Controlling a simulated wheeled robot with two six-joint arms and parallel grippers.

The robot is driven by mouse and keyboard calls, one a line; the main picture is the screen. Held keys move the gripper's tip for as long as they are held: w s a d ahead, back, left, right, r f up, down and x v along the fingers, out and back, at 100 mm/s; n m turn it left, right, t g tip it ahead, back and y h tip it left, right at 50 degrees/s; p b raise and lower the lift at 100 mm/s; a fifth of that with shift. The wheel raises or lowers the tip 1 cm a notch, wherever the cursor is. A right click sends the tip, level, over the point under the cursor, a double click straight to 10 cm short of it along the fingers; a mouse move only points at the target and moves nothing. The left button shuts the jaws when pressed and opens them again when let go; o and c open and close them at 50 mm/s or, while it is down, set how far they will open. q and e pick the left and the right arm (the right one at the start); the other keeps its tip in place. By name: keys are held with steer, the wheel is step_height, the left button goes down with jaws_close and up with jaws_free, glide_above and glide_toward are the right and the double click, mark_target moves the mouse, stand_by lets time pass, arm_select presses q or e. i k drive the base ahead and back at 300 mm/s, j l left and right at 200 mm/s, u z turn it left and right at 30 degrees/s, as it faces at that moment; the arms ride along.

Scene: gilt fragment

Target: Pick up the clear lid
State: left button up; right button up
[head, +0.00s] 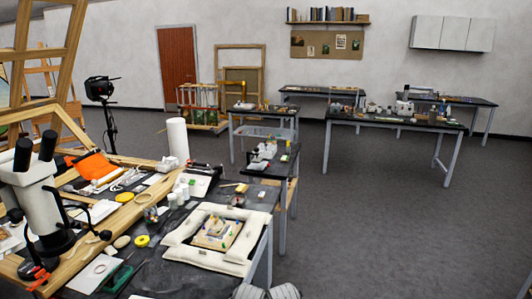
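I cannot make out the clear lid for certain in the head view. Small clear or pale jars (150,214) and white bottles (181,189) stand on the near dark worktable (190,276). They are too small to tell whether one has a clear lid or whether a lid lies beside them.
A microscope (40,205) and wooden beams crowd the left. A white padded frame (205,258) surrounds a gilt fragment (217,231) near the table's front right edge. A white roll (178,140) stands behind. More worktables (395,121) stand farther back. Open grey floor (400,230) lies right.

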mark_target(266, 147)
steer(key=i+l+z, duration=0.15)
steer(key=i+z, duration=0.15)
steer(key=i, duration=0.3)
steer(key=i+z, duration=0.2)
steer(key=i, duration=1.6)
steer(key=i+u, duration=0.1)
steer(key=i, duration=0.75)
steer(key=i+l+u, duration=0.1)
steer(key=i, duration=0.75)
steer(key=i+l+u, duration=0.2)
steer(key=i+u, duration=0.15)
steer(key=i+l+u, duration=0.35)
steer(key=i, duration=0.15)
steer(key=i+l+u, duration=0.35)
steer(key=i+l, duration=0.05)
